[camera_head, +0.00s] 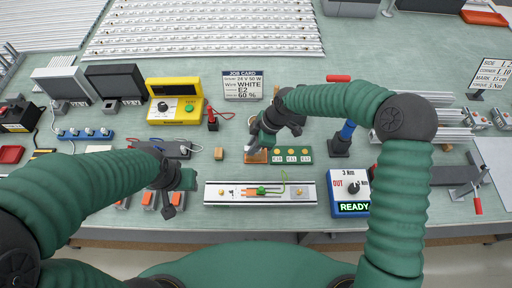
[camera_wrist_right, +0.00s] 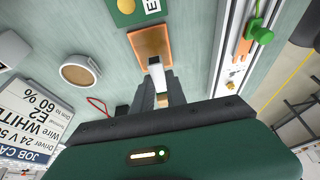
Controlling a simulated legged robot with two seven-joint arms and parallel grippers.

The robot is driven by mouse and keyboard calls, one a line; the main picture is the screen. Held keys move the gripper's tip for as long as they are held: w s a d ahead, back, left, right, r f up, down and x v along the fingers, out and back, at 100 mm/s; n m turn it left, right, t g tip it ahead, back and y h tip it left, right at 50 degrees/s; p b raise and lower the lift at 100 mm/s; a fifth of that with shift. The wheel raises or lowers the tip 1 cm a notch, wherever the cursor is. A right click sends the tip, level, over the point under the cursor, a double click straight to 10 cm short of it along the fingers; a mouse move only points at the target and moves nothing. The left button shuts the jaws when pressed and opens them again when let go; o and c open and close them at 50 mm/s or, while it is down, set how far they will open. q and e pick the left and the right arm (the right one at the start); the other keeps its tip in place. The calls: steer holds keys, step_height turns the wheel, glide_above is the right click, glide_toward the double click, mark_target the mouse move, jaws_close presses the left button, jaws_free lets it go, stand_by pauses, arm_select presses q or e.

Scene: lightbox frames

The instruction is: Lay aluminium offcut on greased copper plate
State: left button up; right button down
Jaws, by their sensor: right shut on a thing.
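The copper plate (camera_head: 257,158) is a small orange-brown rectangle on the bench, left of a green board (camera_head: 292,155). It also shows in the right wrist view (camera_wrist_right: 148,40), with a duller brown middle. My right gripper (camera_head: 254,143) is just above and behind the plate, pointing down. In the right wrist view its dark fingers (camera_wrist_right: 160,91) are shut on a small silvery block, the aluminium offcut (camera_wrist_right: 157,73). The offcut's end overlaps the plate's near edge; whether they touch is unclear. My left gripper (camera_head: 174,190) hangs over the bench at left; its jaw gap is not clear.
A white rail (camera_head: 225,199) with a green connector lies in front of the plate. A blue READY box (camera_head: 348,190) stands at right, a yellow meter (camera_head: 174,100) at back left. A job card (camera_head: 243,83) stands behind; a round tan-topped thing (camera_wrist_right: 80,73) is near my right gripper.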

steer(key=f, duration=0.1)
steer(key=d+f+p, duration=0.1)
steer(key=f, duration=0.1)
steer(key=shift+w+f, duration=0.3)
steer(key=shift+f, duration=0.05)
steer(key=c, duration=1.3)
jaws_free()
steer(key=shift+c, duration=0.2)
steer(key=shift+d+r, duration=0.2)
steer(key=shift+r, duration=0.2)
steer(key=b+v, duration=0.2)
steer(key=v, duration=0.9)
steer(key=s+d+m+t+h, duration=0.2)
steer(key=s+d+m+h, duration=0.2)
steer(key=s+d+m, duration=1.1)
steer(key=s+m, duration=0.3)
steer(key=shift+d+t, duration=0.2)
steer(key=shift+t, duration=0.1)
